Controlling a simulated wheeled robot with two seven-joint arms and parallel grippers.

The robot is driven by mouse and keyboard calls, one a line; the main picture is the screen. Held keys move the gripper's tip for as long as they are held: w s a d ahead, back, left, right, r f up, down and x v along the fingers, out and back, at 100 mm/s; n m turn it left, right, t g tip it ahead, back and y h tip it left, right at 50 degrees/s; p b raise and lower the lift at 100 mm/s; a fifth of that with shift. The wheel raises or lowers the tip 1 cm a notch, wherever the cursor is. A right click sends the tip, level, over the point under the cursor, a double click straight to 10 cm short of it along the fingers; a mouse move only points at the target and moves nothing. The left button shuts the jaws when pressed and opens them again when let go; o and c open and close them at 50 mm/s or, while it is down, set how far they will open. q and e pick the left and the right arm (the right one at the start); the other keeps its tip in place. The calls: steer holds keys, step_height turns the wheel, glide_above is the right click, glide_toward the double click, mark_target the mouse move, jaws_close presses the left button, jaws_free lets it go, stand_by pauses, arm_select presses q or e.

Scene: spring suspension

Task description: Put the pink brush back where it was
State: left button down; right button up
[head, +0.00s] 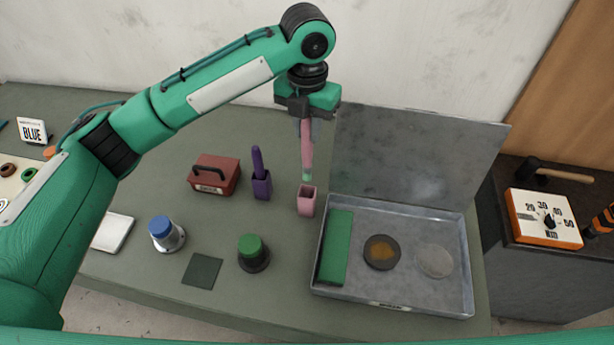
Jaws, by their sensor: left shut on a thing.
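My left gripper (304,122) points down and is shut on the pink brush (307,150). The brush hangs upright, with a pale greenish lower tip. A pink open-topped holder (307,201) stands on the table directly below the brush in the picture. The brush tip shows just above the holder's opening; I cannot tell whether it is slightly inside or apart from it. My right gripper is not in view.
A purple holder with a purple brush (257,170) stands left of the pink holder, beside a red box (213,174). An open metal case (467,270) lies to the right, its lid raised behind. Green-topped (253,252) and blue-topped (166,233) objects stand in front.

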mark_target(307, 173)
arm_select(q)
step_height(307, 173, down, 10)
steer(key=shift+r+p, duration=0.15)
steer(key=shift+p, duration=1)
step_height(307, 173, down, 4)
steer(key=shift+r+p, duration=0.1)
steer(key=shift+p, duration=0.55)
steer(key=shift+f, duration=0.35)
steer(key=c, duration=1.3)
jaws_free()
steer(key=shift+o, duration=0.2)
